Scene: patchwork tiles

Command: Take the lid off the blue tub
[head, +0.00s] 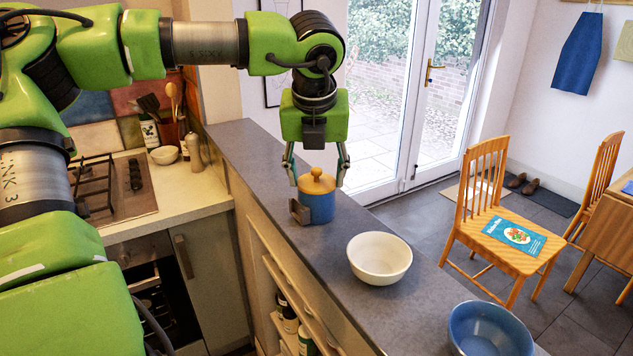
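The blue tub (318,208) stands upright on the grey counter. Its tan wooden lid (317,182), with a round knob on top, sits on it. My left gripper (317,180) points straight down over the tub. Its two fingers are spread wide, one on each side of the lid, and nothing is held between them. I cannot tell whether a fingertip touches the lid. A small dark brown block-like thing (299,212) is at the tub's left side. My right gripper is not in view.
A white bowl (379,262) stands on the counter (262,160) just right of the tub, and a blue bowl (490,330) stands nearer the front right. A chair (505,240) with a book is beyond the counter. A hob (110,190) is at left.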

